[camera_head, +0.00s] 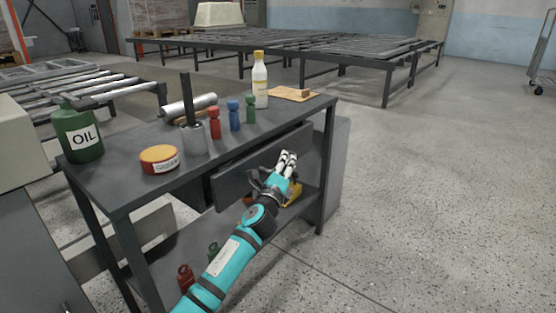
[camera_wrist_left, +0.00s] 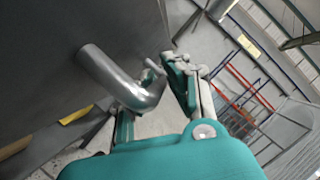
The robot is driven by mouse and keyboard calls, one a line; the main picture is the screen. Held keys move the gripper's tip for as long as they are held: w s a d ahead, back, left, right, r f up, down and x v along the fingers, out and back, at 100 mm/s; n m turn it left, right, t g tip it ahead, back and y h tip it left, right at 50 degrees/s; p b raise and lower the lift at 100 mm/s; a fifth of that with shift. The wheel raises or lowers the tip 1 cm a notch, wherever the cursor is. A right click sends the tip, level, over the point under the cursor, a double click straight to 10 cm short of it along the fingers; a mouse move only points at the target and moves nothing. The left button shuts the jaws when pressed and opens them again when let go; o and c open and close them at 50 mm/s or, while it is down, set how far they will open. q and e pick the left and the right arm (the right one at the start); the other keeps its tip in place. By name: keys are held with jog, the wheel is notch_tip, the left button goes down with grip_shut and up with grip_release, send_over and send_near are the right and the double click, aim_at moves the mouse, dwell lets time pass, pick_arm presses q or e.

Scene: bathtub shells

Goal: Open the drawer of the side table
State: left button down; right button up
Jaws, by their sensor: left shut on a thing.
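The side table (camera_head: 125,190) is dark grey, with a drawer under its top. The grey drawer front (camera_head: 237,183) stands out a little from the table's frame, with a dark gap at its left end. My left gripper (camera_head: 287,161) is at the drawer front, and its arm reaches in from below. In the left wrist view, a bent metal handle (camera_wrist_left: 118,78) projects from the grey drawer front (camera_wrist_left: 50,60). My left gripper (camera_wrist_left: 155,92) is shut on this handle. In the head view the gripper hides the handle. My right gripper is not in view.
On the tabletop stand a green oil can (camera_head: 80,134), a round red-and-yellow tin (camera_head: 159,159), small coloured bottles (camera_head: 234,116) and a white bottle (camera_head: 260,80). A lower shelf holds red and green items. The floor (camera_head: 430,200) to the right is clear.

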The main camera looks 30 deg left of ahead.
pick_arm(q)
jog(key=s+d, duration=0.1)
jog(key=d, duration=1.6)
jog(key=shift+s+d, duration=0.2)
jog(key=shift+d, duration=0.1)
jog(key=c, duration=1.4)
grip_release()
jog(key=shift+s, duration=0.1)
jog(key=v, duration=1.1)
jog(key=shift+s+d+f, duration=0.1)
jog(key=shift+s+d, duration=0.05)
jog(key=shift+s, duration=0.2)
